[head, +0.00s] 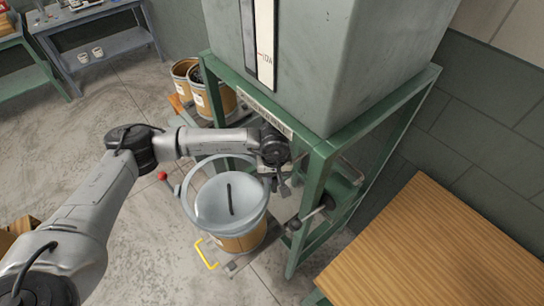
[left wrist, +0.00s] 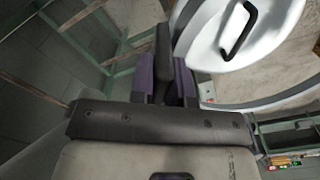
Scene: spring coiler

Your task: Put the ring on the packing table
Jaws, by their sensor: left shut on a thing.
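A light grey ring (head: 222,156) is around or just above the top of a drum (head: 243,240) in the head view. The drum has a pale lid (head: 212,205) with a black handle. My left gripper (head: 272,175) is shut on the ring's right side. In the left wrist view, the ring (left wrist: 262,105) curves away to the right of the gripper's fingers (left wrist: 166,75), with the lid (left wrist: 215,40) beside it. The exact grip point is partly hidden. A table with a bare wooden top (head: 445,250) stands at the lower right in the head view. My right gripper is not in view.
A green frame (head: 316,185) carrying a large grey hopper (head: 350,70) stands close beside my left gripper. More open drums (head: 215,105) stand behind. A bench (head: 95,45) is at the back left. Open floor lies on the left.

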